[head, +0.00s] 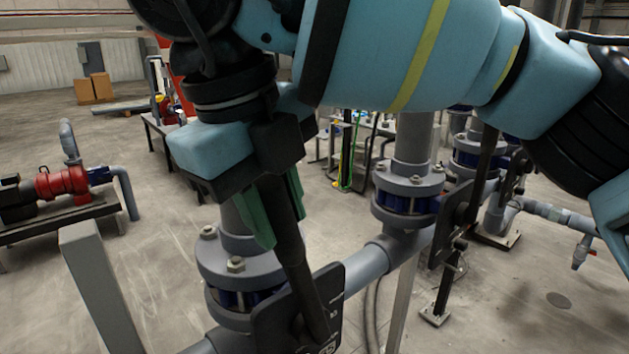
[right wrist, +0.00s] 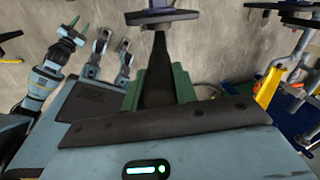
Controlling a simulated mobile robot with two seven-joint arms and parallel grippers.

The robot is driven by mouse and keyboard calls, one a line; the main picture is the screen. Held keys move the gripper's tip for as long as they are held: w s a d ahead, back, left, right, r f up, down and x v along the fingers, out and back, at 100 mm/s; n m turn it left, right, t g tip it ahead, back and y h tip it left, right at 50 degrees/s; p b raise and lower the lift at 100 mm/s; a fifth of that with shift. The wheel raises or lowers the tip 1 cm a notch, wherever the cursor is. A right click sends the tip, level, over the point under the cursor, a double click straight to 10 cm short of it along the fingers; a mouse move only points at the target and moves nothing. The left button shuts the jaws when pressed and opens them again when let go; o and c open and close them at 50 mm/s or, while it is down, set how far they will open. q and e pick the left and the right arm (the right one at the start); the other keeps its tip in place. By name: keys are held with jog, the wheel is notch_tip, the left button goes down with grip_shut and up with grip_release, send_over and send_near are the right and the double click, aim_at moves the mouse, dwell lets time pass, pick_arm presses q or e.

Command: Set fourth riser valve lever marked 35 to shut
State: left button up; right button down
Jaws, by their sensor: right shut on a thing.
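My right gripper (head: 270,225) reaches down from the top in the head view. Its green fingers are shut on a dark valve lever (head: 302,280), which slants down to a dark plate (head: 268,325) beside the nearest riser flange (head: 240,262). Markings on the plate are partly cut off and I cannot read the number surely.
A second riser flange (head: 409,190) with its own dark plate and lever (head: 462,215) stands to the right on the grey header pipe (head: 372,262). A grey post (head: 98,285) stands at the left front. A red pump (head: 62,181) lies farther left. Open floor lies between.

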jog(key=s+a, duration=0.1)
jog(key=s+a+f+t+h, duration=0.1)
jog(key=s+a+f+h, duration=0.1)
jog(key=a, duration=0.1)
jog(key=shift+t, duration=0.3)
jog(key=c, duration=1.1)
grip_release()
